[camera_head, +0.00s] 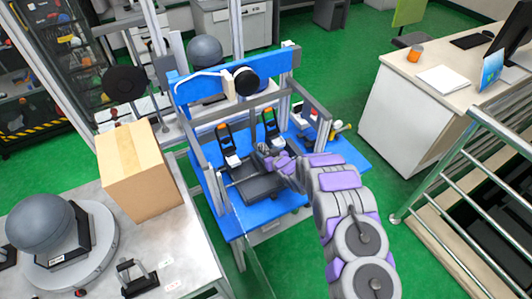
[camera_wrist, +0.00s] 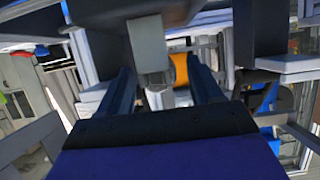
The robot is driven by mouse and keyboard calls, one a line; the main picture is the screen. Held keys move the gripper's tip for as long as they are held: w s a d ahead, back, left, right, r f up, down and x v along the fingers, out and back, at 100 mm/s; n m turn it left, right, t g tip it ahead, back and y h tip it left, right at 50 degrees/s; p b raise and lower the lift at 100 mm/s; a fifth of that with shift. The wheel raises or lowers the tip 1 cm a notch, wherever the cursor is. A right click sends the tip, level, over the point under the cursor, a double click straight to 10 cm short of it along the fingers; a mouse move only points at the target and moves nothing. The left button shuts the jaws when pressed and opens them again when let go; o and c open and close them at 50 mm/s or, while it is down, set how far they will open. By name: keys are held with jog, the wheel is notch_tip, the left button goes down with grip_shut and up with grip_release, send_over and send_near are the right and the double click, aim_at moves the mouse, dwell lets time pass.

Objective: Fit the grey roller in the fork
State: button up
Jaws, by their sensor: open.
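My gripper (camera_head: 262,153) reaches into the blue drop-tower frame, between two black uprights with orange tops; the left upright (camera_head: 228,140) and right upright (camera_head: 270,124) look like fork parts, but I cannot tell which is the fork. In the wrist view my gripper (camera_wrist: 158,80) is open, with its two dark fingers apart. A light grey, rounded block (camera_wrist: 148,45), possibly the roller, shows between and beyond the fingers. I cannot tell whether they touch it. An orange piece (camera_wrist: 181,70) is behind it. The roller is not clearly made out in the head view.
A dark plate (camera_head: 258,187) lies on the blue base (camera_head: 238,222) below my gripper. Grey frame posts stand close on both sides. A cardboard box (camera_head: 138,170) and a grey ball (camera_head: 40,222) are on the left table. A metal railing (camera_head: 455,160) is at right.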

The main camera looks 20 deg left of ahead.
jog(key=p+v, duration=0.3)
jog(key=v, duration=1.4)
jog(key=shift+d, duration=0.1)
